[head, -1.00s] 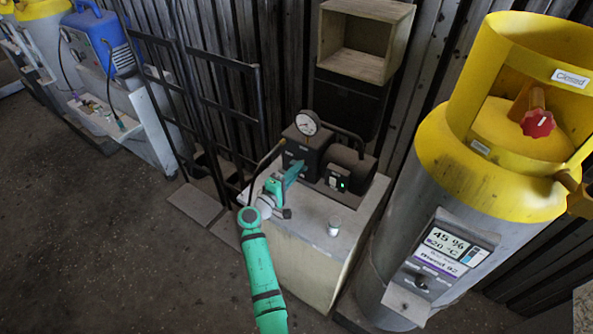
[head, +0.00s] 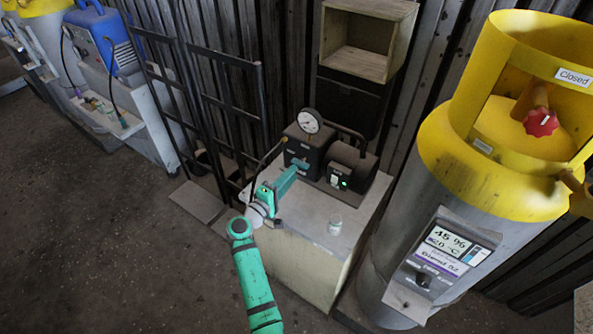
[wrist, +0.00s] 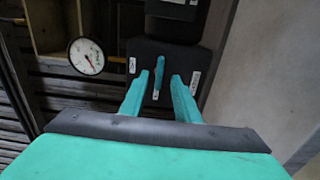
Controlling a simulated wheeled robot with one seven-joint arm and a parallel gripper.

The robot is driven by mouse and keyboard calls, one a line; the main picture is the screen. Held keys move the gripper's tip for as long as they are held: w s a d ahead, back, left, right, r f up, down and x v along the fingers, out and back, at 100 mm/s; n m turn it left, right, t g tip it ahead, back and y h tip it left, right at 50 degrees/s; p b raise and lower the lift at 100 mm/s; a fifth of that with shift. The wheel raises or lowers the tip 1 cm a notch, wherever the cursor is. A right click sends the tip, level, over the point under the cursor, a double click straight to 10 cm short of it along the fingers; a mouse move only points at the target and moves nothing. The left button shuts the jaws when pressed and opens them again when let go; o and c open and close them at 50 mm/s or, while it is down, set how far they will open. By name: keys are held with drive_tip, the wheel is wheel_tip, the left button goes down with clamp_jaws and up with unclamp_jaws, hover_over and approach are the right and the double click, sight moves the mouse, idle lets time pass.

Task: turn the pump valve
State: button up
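The dark pump (head: 303,155) stands on a pale cabinet, with a round white gauge (head: 309,121) on top. In the wrist view its dark face (wrist: 165,55) carries small white labels. A small valve lever (wrist: 157,80) shows between the fingertips there. My gripper (wrist: 163,80) is open, its two teal fingers apart on either side of the lever, with some gap visible. In the head view my gripper (head: 298,167) is at the front face of the pump and hides the valve. I cannot tell whether a finger touches the lever.
A large grey and yellow cylinder (head: 440,200) stands close on the right. A black hand truck (head: 215,110) leans at the left. An open wooden box (head: 365,40) is on the wall behind.

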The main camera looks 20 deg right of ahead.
drive_tip(key=v, duration=0.6)
drive_tip(key=shift+s, duration=0.1)
idle(0.4)
